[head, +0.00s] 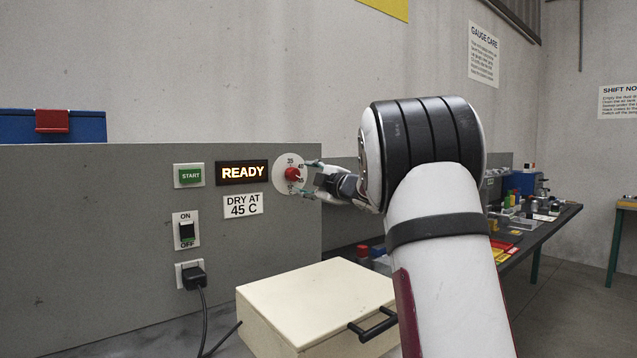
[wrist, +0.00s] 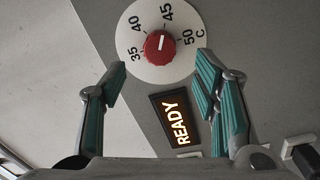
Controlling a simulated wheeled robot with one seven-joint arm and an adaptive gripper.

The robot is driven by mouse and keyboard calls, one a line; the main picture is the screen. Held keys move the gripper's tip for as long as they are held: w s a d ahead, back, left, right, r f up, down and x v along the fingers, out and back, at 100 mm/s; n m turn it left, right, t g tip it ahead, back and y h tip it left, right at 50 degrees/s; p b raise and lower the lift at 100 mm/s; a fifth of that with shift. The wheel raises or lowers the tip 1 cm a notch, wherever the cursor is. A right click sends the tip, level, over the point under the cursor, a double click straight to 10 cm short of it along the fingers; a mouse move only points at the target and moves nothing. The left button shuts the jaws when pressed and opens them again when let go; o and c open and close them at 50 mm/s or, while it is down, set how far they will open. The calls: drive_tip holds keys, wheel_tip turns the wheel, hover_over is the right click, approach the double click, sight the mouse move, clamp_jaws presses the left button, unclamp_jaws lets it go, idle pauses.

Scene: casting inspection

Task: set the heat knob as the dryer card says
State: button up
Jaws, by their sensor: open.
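The red heat knob (head: 292,174) sits on a round white dial (wrist: 135,27) on the grey panel. In the wrist view the knob (wrist: 158,47) shows a white pointer line aimed up and slightly right, at about the 45 mark. The dial reads 35, 40, 45 and 50 C. The dryer card (head: 243,205) says "DRY AT 45 C". My gripper (head: 308,178) is open at the dial's right side in the head view. In the wrist view its green-padded fingers (wrist: 160,76) stand apart on either side, below the knob, with no visible contact.
A lit READY display (head: 242,172), a green START button (head: 190,175) and an ON/OFF switch (head: 187,231) are left of the dial. A black plug (head: 193,277) with a cable is below. A cream box (head: 315,295) with a black handle stands in front of the panel.

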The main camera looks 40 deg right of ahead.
drive_tip(key=s, duration=0.6)
drive_tip(key=shift+f, duration=0.2)
drive_tip(key=s+a+f+m+g, duration=0.55)
drive_tip(key=s+a+f, duration=0.35)
drive_tip(key=s, duration=0.7)
drive_tip(key=s+a+f+m+g, duration=0.4)
drive_tip(key=s+a+f+g, duration=0.2)
drive_tip(key=s+a, duration=0.75)
drive_tip(key=s+a+f+m+g, duration=0.55)
drive_tip(key=s+a+f, duration=0.2)
drive_tip(key=s, duration=1.05)
wheel_tip(320, 180, up, 20)
drive_tip(key=t+p, duration=0.2)
drive_tip(key=p, duration=1.6)
drive_tip(key=shift+s+n+t, duration=0.3)
drive_tip(key=shift+s+n, duration=0.05)
drive_tip(key=shift+n, duration=0.05)
